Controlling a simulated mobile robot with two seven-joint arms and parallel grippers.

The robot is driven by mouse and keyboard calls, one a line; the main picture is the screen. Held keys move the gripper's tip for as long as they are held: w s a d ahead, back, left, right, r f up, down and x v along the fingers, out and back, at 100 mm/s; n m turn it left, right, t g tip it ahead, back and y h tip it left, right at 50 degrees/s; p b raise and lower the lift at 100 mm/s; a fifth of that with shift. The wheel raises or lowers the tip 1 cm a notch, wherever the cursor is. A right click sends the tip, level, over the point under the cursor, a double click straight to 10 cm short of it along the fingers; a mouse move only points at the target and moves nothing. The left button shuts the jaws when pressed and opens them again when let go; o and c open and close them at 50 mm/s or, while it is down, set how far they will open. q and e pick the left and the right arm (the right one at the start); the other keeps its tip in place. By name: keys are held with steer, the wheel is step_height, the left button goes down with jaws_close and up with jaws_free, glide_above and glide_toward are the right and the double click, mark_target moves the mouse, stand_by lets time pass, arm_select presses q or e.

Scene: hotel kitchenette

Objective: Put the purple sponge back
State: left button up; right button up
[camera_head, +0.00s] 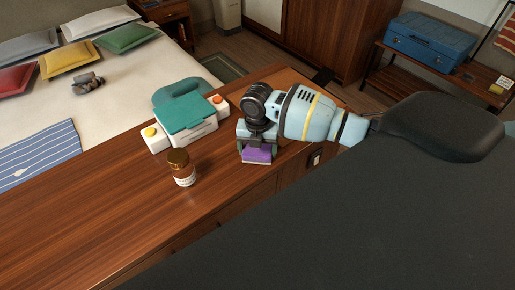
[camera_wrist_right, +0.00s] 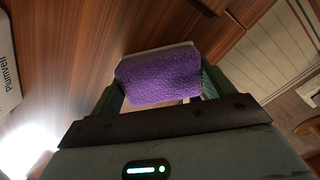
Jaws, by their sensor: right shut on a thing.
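The purple sponge (camera_head: 257,155) is between the fingers of my right gripper (camera_head: 257,147), near the right end of the wooden counter. My right gripper is shut on it and points downward. In the right wrist view the sponge (camera_wrist_right: 160,77) fills the space between the green fingers, with a pale layer along its far edge. I cannot tell whether the sponge touches the counter. My left gripper is not in view.
On the wooden counter (camera_head: 110,225), a white and teal device (camera_head: 187,128) with orange and yellow knobs stands left of my gripper. The counter's left part is clear. A bed (camera_head: 110,105) lies behind.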

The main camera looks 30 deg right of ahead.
steer(key=shift+f, duration=0.15)
steer(key=o, duration=0.9)
step_height(320, 180, up, 12)
steer(key=shift+r+p, duration=0.15)
steer(key=shift+p, duration=0.2)
